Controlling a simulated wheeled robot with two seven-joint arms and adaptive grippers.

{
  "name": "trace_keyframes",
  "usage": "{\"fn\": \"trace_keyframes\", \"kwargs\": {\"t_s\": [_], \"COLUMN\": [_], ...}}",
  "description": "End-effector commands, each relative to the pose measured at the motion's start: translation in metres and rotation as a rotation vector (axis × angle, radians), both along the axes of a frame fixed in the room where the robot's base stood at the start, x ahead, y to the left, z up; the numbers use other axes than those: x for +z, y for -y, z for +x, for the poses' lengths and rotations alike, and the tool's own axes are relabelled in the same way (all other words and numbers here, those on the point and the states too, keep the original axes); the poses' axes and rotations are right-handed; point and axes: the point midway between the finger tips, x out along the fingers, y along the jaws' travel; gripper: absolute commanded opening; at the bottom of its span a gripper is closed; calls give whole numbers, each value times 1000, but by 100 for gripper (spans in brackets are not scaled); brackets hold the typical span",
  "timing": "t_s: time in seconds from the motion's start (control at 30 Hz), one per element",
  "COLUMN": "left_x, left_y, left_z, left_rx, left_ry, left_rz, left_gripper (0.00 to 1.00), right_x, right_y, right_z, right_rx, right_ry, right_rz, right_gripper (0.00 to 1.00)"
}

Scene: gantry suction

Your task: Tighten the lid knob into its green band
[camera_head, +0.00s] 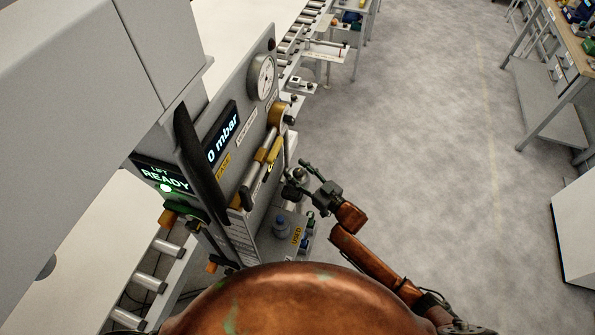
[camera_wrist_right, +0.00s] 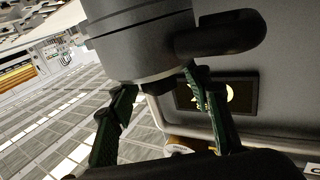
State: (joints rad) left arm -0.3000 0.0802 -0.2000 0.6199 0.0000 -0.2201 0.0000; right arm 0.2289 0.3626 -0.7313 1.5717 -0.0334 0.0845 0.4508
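The lid knob (camera_head: 299,174) shows small in the head view, at the right side of the grey machine panel. In the right wrist view a grey round body with a black lever (camera_wrist_right: 222,35) fills the top, and I take it for the knob. My right gripper (camera_head: 295,177) has its green fingers spread to either side of the knob. In the wrist view the right gripper's fingers (camera_wrist_right: 158,85) stand apart, their tips close under the grey body; I cannot tell whether they touch it. I cannot make out a green band. My left gripper is not in view.
The panel carries a round gauge (camera_head: 262,77), a "0 mbar" display (camera_head: 222,134) and a yellow-banded cylinder (camera_head: 262,163). A blue-topped bottle (camera_head: 280,224) stands on a grey shelf below, marked "USED". A lit display (camera_wrist_right: 217,94) shows in the wrist view.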

Motion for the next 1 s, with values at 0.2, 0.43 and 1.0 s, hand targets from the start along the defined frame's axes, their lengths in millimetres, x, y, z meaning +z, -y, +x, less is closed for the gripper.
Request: {"fn": "trace_keyframes", "kwargs": {"t_s": [0.2,0.43,1.0], "left_x": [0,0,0], "left_y": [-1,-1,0], "left_z": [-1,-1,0], "left_rx": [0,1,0], "left_ry": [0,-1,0], "left_rz": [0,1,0], "left_gripper": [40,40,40], "right_x": [0,-2,0], "right_y": [0,14,82], "right_z": [0,-14,-82], "right_rx": [0,-1,0], "right_ry": [-1,-2,0], "right_rz": [-1,-2,0], "right_gripper": [46,46,46]}}
